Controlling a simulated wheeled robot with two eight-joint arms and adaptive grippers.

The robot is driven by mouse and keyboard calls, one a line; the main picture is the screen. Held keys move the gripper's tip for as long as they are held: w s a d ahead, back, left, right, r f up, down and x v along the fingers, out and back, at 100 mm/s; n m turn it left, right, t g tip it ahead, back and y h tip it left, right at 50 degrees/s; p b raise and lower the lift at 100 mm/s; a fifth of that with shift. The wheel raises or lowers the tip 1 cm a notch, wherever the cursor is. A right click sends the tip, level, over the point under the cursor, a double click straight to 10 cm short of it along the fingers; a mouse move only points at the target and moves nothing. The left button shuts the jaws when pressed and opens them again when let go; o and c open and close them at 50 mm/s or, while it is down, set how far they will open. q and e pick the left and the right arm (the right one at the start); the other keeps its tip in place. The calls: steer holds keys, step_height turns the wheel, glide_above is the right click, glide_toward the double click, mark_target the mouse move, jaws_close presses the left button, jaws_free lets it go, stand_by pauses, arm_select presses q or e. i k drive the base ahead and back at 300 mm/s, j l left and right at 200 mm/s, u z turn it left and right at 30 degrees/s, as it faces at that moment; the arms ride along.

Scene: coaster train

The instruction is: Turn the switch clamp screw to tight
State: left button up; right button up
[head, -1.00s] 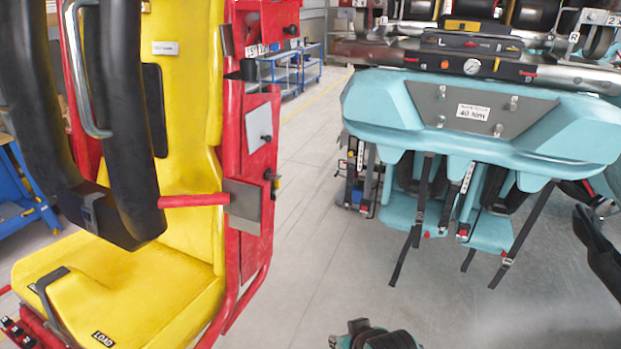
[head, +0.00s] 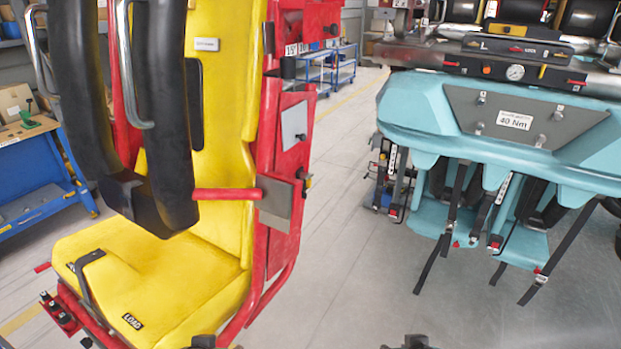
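I cannot pick out the switch clamp screw with certainty. The side of the red seat frame (head: 285,226) carries a light grey plate (head: 294,125) and a small dark knob with yellow (head: 306,182). Below the light plate, a darker grey plate (head: 276,204) sits at the end of a red bar. Dark tips of what look like my grippers show at the bottom edge: left (head: 203,341) below the yellow seat, right (head: 408,341) over bare floor. Both are mostly cut off, apart from the knob and plates, and their fingers cannot be made out.
The yellow seat (head: 150,285) with black shoulder restraints (head: 172,110) fills the left. A teal seat unit (head: 420,110) with hanging black straps stands at the right. A blue workbench (head: 25,185) is at far left. Grey floor (head: 345,240) lies open between the seats.

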mark_target(305, 176)
steer(key=i+l+z, duration=0.1)
steer(key=i+l, duration=0.15)
steer(key=l, duration=0.15)
steer(key=i+l, duration=0.25)
steer(key=l, duration=0.15)
steer(key=i+l+z, duration=0.15)
steer(key=i+l, duration=0.15)
steer(key=l, duration=0.15)
